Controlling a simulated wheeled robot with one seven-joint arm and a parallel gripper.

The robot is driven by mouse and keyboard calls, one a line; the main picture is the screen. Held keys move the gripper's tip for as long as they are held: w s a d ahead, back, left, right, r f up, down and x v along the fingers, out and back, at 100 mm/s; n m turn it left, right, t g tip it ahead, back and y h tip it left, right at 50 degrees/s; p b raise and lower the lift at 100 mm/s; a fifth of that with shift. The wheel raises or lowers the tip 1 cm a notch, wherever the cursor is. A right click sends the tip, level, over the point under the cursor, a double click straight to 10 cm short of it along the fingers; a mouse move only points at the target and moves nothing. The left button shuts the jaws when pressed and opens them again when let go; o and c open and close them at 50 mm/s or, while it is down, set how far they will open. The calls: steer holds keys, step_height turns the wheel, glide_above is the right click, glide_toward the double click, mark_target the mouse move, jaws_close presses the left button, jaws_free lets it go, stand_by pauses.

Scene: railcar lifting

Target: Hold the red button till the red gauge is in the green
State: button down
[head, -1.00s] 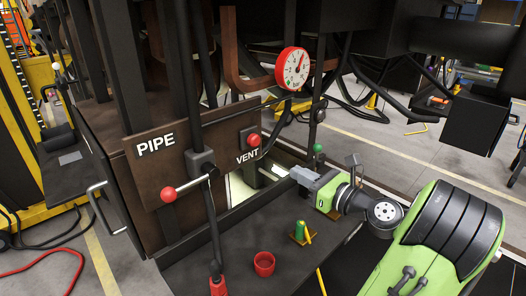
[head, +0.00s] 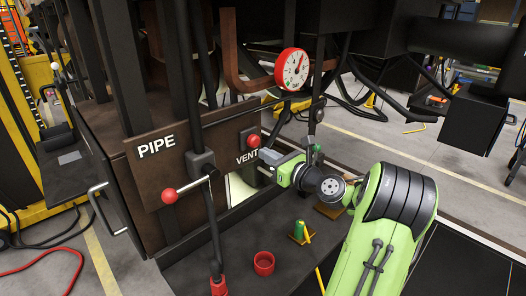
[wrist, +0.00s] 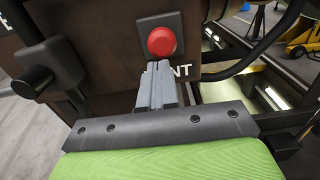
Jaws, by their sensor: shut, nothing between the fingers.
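The red button (head: 253,141) sits on a dark plate above the VENT label on the brown panel. It also shows in the wrist view (wrist: 162,41), just beyond my fingertips. The red-rimmed gauge (head: 292,69) is above and to the right of the button; its needle is too small to read surely, and I cannot tell if it lies in a green band. My gripper (head: 266,158) is shut and empty, its tips just below and to the right of the button. In the wrist view the shut fingers (wrist: 158,68) point at the button's lower edge; I cannot tell whether they touch it.
A red-knobbed lever (head: 169,195) by the PIPE label and a tall dark bar (head: 207,150) stand left of the button. A black hose (wrist: 240,65) runs right of it. A red cup (head: 263,263) and a green item (head: 299,229) stand on the dark deck below.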

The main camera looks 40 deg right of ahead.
mark_target(254, 141)
steer(key=shift+w, duration=1.1)
steer(key=shift+w+p, duration=0.1)
steer(key=shift+p, duration=0.2)
